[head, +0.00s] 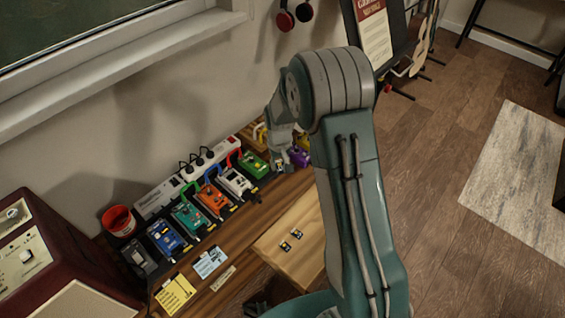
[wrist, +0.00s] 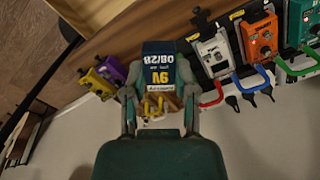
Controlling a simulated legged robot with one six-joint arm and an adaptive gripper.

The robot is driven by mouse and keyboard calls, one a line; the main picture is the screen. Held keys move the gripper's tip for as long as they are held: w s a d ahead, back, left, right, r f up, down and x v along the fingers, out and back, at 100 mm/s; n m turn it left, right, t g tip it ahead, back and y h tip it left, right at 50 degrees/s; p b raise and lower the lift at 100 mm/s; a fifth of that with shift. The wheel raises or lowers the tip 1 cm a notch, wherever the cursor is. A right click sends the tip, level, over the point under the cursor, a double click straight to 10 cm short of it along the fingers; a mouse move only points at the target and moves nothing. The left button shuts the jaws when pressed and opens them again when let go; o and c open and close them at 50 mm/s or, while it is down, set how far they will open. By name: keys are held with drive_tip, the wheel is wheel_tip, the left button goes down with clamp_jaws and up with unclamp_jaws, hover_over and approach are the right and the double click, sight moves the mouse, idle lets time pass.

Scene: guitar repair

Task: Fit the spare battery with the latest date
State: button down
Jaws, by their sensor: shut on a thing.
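My gripper (wrist: 158,88) is shut on a dark blue 9V battery (wrist: 160,62) with white and yellow print; its label appears to read 08/28 upside down. In the head view my gripper (head: 281,160) is over the far end of the pedal row, near the green pedal (head: 252,165) and the purple pedal (head: 299,157). Two more small dark batteries (head: 285,246) (head: 297,234) lie on a light wooden surface (head: 270,240) in front of the bench. Their dates are too small to read. Brownish-yellow parts (wrist: 155,105) show between the fingers; I cannot tell what they are.
White (head: 234,182), orange (head: 211,200), teal (head: 187,217) and blue (head: 165,238) pedals line the bench, with coloured cables and a power strip (head: 160,196) behind. A red cup (head: 119,221), yellow note (head: 175,294) and amplifier (head: 30,255) are at left.

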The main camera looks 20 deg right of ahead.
drive_tip(key=w+a+f+n, duration=0.3)
drive_tip(key=f, duration=0.2)
drive_tip(key=n, duration=0.3)
hover_over(251, 196)
wheel_tip(251, 196, down, 8)
drive_tip(key=shift+w+f, duration=0.1)
drive_tip(key=shift+a+f, duration=0.2)
drive_tip(key=shift+f, duration=1.55)
drive_tip(key=shift+d+f, duration=0.15)
drive_tip(key=shift+f, duration=0.8)
drive_tip(key=shift+f, duration=0.35)
drive_tip(key=shift+c, duration=1.6)
unclamp_jaws()
